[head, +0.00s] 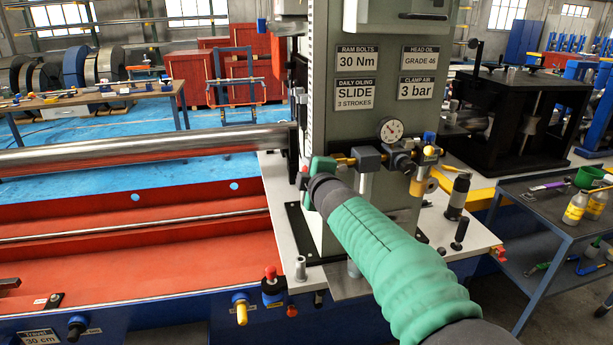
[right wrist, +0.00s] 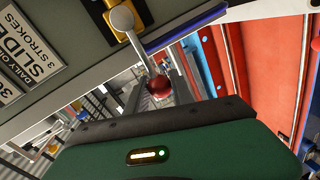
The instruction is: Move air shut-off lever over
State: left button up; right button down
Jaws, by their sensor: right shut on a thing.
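The air shut-off lever (right wrist: 140,58) shows in the right wrist view as a short metal arm with a red ball knob (right wrist: 158,87). It runs from a round pivot on a yellow valve body (right wrist: 113,14) on the grey machine column. My right gripper (head: 309,180) is at the left end of the air line in the head view, and its green body hides the lever there. In the right wrist view the gripper (right wrist: 158,102) is shut on the lever at the knob; the fingertips are mostly hidden. My left gripper is not in view.
The air line carries a dark block (head: 367,158) and a round gauge (head: 391,130) to the right of my gripper. A long steel tube (head: 140,150) lies at left above the red bed (head: 150,250). A tool cart (head: 545,208) stands at right.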

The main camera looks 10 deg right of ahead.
jog(key=shift+r, duration=0.1)
dwell(0.3)
jog(key=c, duration=1.1)
grip_release()
jog(key=shift+s, duration=0.1)
jog(key=s+r+b, duration=0.1)
jog(key=s+b, duration=0.2)
jog(key=s, duration=0.2)
jog(key=s+r+b, duration=0.1)
jog(key=s+b, duration=0.2)
jog(key=s, duration=0.3)
jog(key=s+r+b, duration=0.1)
jog(key=s+b, duration=0.2)
jog(key=s, duration=0.2)
jog(key=shift+s+d, duration=0.15)
jog(key=shift+d, duration=0.25)
